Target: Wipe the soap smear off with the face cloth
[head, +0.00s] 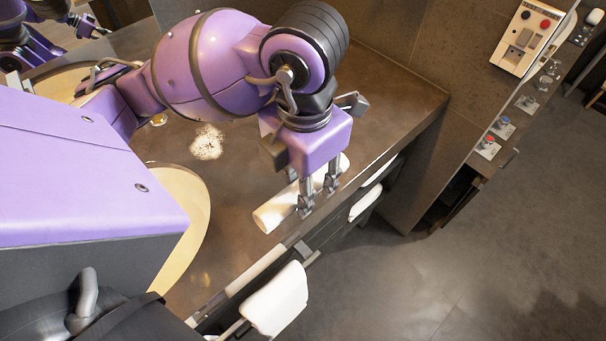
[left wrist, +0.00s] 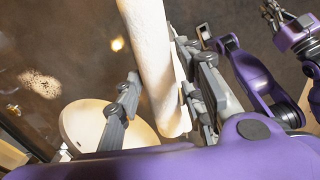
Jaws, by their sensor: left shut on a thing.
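The face cloth (head: 272,215) is a white roll near the front edge of the vanity counter in the head view. My left gripper (head: 318,194) points down and is shut on it, with a finger on each side. In the left wrist view the cloth (left wrist: 148,50) runs lengthwise between the fingers. The soap smear (head: 207,142) is a pale speckled patch on the brown counter, left of the gripper and apart from the cloth. It also shows in the left wrist view (left wrist: 40,84). My right gripper (left wrist: 270,12) is at the top right there, too small to judge.
A cream basin (head: 195,190) is partly hidden by my arm. White towels (head: 275,298) hang along the counter front. A wall unit (head: 535,40) is at the top right. The counter (head: 395,95) behind the gripper is clear.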

